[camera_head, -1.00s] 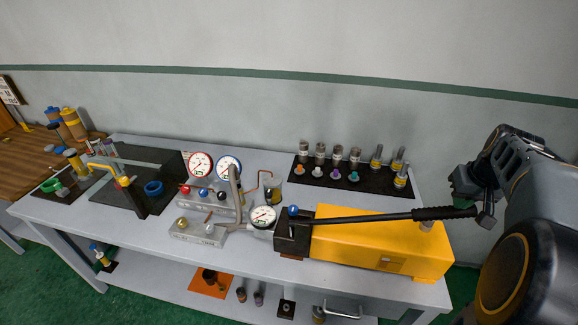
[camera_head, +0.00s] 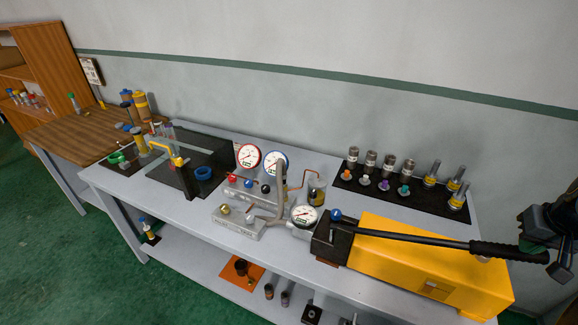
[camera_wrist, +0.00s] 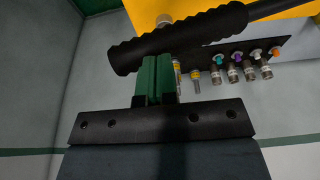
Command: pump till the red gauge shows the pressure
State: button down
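The red-rimmed gauge (camera_head: 248,157) stands on the grey valve block (camera_head: 245,187), beside a blue-rimmed gauge (camera_head: 275,163). Its needle is too small to read surely. The yellow hand pump (camera_head: 430,250) lies at the bench's right, with a white-faced gauge (camera_head: 304,215) at its left end. Its black lever (camera_head: 420,238) slants low over the body, ending in a ribbed grip. My gripper (camera_wrist: 157,60) has its green fingers close together, at the grip (camera_wrist: 180,40) near its free end. The grip runs across the fingertips, not visibly between them. Contact is unclear.
A black mat (camera_head: 400,190) with several fittings lies behind the pump. A small vise with a yellow arm (camera_head: 172,155) stands at left. The lower shelf holds an orange mat (camera_head: 243,271) and small parts. A wooden bench (camera_head: 75,135) stands farther left.

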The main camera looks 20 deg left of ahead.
aim_at(524, 262)
jog(key=shift+d+f+b, duration=0.15)
jog(key=shift+f+b, duration=0.2)
jog(key=shift+f, duration=0.3)
jog(key=shift+d+f+b, duration=0.15)
jog(key=shift+f+b, duration=0.15)
jog(key=shift+f, duration=0.45)
jog(key=shift+s+d+f+b, duration=0.1)
jog(key=shift+d+f+b, duration=0.15)
jog(key=shift+f+b, duration=0.7)
jog(key=shift+d+f+b, duration=0.25)
jog(key=shift+f+b, duration=0.5)
jog(key=shift+f, duration=0.4)
